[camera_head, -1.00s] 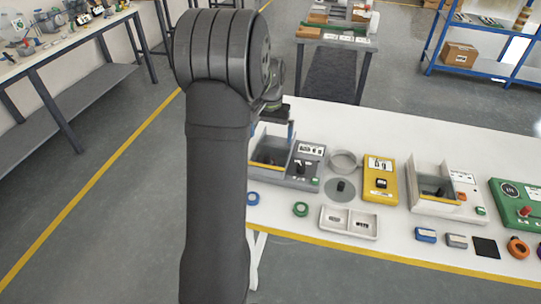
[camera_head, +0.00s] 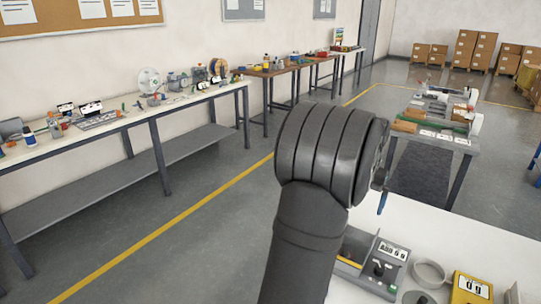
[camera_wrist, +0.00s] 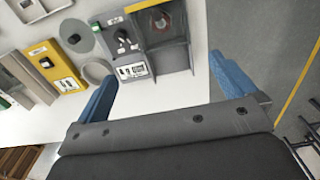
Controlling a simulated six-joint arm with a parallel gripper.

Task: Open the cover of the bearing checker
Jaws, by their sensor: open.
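A grey box-shaped device with a walled compartment, a dark knob and a white display (camera_head: 375,262) stands on the white table, partly hidden by my arm. It looks like the bearing checker, but no name is readable. In the wrist view the device (camera_wrist: 122,40) lies at the top centre, with a reddish ring in its compartment and a grey panel along one side. I cannot tell whether that panel is the cover. My gripper (camera_wrist: 162,72) is open and empty, its blue fingers apart from the device. In the head view one blue finger (camera_head: 383,203) shows beyond my arm.
A yellow scale (camera_head: 470,288) and a round ring-shaped dish (camera_head: 430,272) stand right of the device. A grey disc with a dark knob (camera_wrist: 77,38) is close by. The white table (camera_head: 440,235) is bare behind the device. A side bench (camera_head: 120,125) stands at left.

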